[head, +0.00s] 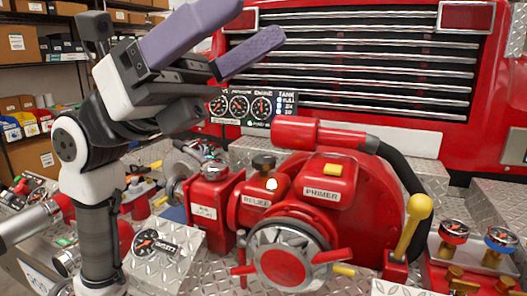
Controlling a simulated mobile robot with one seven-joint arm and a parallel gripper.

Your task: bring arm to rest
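My gripper (243,42) is at the upper left of the head view, raised above the red pump. Its two purple-grey fingers stand apart with a gap between them, and nothing shows between them. My arm is bent, with the forearm upright at the left and the gripper pointing to the upper right. The red pump (338,222) sits below and to the right, with labels reading "RELIEF" and "PRIMER". The gripper does not touch it.
A gauge panel (254,107) and red truck front with a chrome grille (350,60) stand behind. A yellow-knobbed lever (417,212) and two gauges (455,230) are at the right. Shelves with boxes (28,42) are at the far left. Diamond-plate surfaces surround the pump.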

